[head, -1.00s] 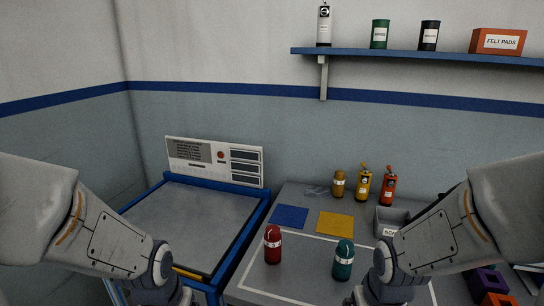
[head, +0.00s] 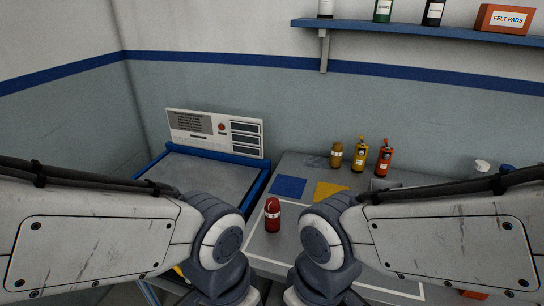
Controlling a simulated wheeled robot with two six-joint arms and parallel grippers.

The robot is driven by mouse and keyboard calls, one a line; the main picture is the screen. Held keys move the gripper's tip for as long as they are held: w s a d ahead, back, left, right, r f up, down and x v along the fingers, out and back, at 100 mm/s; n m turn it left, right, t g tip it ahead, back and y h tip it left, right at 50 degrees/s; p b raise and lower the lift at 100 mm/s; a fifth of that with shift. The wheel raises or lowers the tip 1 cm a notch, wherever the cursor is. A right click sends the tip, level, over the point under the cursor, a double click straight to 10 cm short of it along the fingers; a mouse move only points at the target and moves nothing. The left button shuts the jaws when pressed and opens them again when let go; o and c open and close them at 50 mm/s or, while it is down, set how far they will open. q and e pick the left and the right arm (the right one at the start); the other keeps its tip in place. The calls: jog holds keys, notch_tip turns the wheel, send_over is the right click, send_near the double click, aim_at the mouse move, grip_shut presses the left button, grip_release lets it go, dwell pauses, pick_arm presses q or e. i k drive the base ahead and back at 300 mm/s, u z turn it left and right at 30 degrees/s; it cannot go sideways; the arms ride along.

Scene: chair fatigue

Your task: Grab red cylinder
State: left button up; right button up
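The red cylinder (head: 272,215) stands upright on the grey workbench, inside a white outlined area. It has a pale band around it and shows in the gap between my two arms. My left arm comes in from the left and my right arm from the right, with their wrists on either side of the cylinder and nearer to me. Both grippers are out of the picture below the lower edge, so their fingers are hidden. I cannot see contact with the cylinder.
A blue square (head: 288,187) and a yellow square (head: 330,191) lie behind the cylinder. A tan cylinder (head: 336,155), a yellow bottle (head: 361,158) and a red-orange bottle (head: 385,158) stand at the back. A shelf (head: 430,33) hangs above.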

aim_at(272, 219)
jog(key=u, duration=0.45)
jog(key=k, duration=0.5)
jog(key=u, duration=1.3)
jog(key=i, duration=0.8)
jog(key=z, duration=0.7)
jog(key=i, duration=0.45)
jog(key=z, duration=0.6)
